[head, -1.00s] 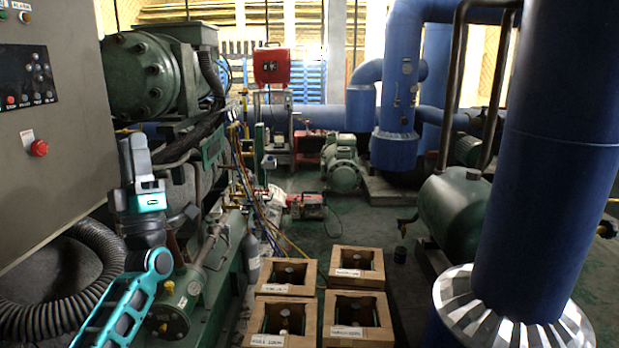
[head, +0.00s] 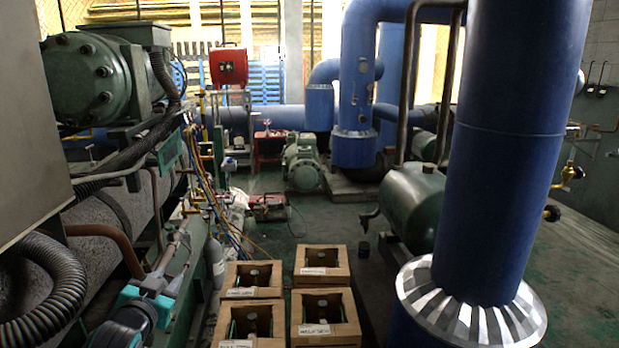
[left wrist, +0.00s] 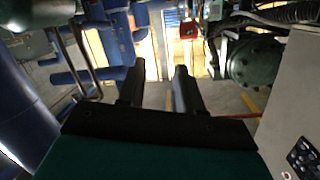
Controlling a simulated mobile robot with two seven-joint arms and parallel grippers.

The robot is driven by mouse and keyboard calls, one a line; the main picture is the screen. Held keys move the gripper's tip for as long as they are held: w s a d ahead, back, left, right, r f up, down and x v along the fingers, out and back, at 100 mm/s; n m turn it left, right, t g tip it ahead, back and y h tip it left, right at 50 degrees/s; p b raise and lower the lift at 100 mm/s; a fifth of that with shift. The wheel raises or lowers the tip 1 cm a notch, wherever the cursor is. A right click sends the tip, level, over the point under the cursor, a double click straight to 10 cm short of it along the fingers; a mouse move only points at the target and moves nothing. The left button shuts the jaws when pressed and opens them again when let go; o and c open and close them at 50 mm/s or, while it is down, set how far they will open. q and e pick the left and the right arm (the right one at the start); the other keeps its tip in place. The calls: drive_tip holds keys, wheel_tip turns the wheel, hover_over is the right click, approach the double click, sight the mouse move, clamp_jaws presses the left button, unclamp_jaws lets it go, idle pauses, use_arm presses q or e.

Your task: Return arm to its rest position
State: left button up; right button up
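My left gripper (head: 158,282), grey with teal parts, is low at the left of the head view. It is in front of green machinery and a grey pipe, and I cannot tell its distance from them. In the left wrist view its two dark fingers (left wrist: 157,70) stand apart with nothing between them, so it is open and empty. Much of the left arm is outside the head view. My right arm and right gripper do not show in either view.
A grey cabinet (head: 28,130) and a black corrugated hose (head: 48,290) are close at the left. Wooden boxes (head: 324,262) stand on the floor ahead. A large blue pipe (head: 520,150) rises at the right. Open floor (head: 330,220) lies beyond the boxes.

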use_arm(q)
drive_tip(key=s+d+f+g, duration=0.1)
drive_tip(key=s+d+f, duration=0.3)
drive_tip(key=s, duration=0.6)
drive_tip(key=s+d+f+g+h, duration=0.1)
drive_tip(key=s+d+f, duration=0.3)
drive_tip(key=s+f, duration=0.4)
drive_tip(key=s+d+f+g+h, duration=0.1)
drive_tip(key=s+d+f+g, duration=0.2)
drive_tip(key=s, duration=1)
wheel_tip(320, 180, down, 4)
drive_tip(key=shift+s+d+r+n, duration=0.15)
drive_tip(key=shift+s+d+n, duration=0.2)
drive_tip(key=shift+d, duration=0.35)
drive_tip(key=shift+w, duration=0.1)
